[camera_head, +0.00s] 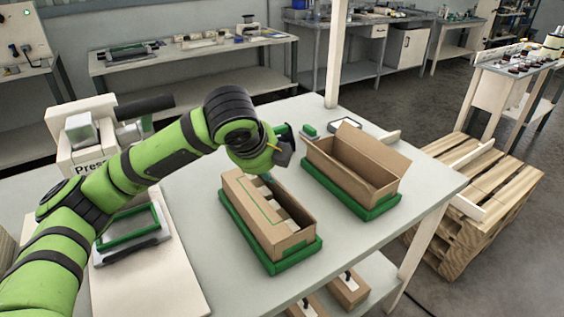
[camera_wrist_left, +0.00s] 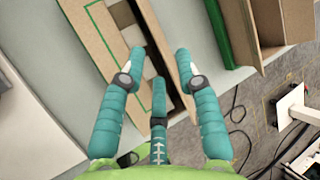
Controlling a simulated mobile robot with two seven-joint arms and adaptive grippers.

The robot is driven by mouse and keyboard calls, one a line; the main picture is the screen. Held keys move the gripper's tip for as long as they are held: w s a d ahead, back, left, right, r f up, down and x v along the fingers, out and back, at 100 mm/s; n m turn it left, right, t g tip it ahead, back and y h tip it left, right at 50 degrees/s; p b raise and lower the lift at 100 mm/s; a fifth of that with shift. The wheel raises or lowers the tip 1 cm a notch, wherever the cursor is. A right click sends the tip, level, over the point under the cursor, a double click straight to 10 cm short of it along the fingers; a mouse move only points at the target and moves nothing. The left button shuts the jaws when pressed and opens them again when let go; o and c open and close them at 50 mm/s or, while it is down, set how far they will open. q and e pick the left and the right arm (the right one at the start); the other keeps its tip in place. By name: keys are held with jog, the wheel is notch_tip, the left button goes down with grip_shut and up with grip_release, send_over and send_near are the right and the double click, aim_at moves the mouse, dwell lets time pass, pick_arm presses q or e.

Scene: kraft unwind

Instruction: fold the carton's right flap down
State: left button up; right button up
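The carton (camera_head: 285,242) sits in a green tray (camera_head: 282,268) on the table. Its left flap (camera_head: 245,212), marked with a green outline, lies folded over; it also shows in the left wrist view (camera_wrist_left: 97,40). The carton's right flap (camera_wrist_left: 162,22) stands up along the other long side, and pale and brown blocks (camera_wrist_left: 135,38) show in the gap between. My left gripper (camera_head: 268,178) is over the carton. In the left wrist view its teal fingers (camera_wrist_left: 160,57) are spread, one tip over the opening, the other by the right flap; contact is unclear. My right gripper is out of view.
A second carton (camera_head: 345,178), open with flaps up, stands in another green tray (camera_head: 372,212) to the right. A press (camera_head: 85,140) and a green frame (camera_head: 128,228) are at the left. A wooden pallet (camera_head: 480,190) stands beyond the table's right edge.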

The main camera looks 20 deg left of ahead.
pick_arm(q)
jog(key=shift+s+f, duration=0.2)
jog(key=shift+f, duration=0.3)
jog(key=x, duration=0.5)
jog(key=shift+w, duration=0.1)
grip_shut()
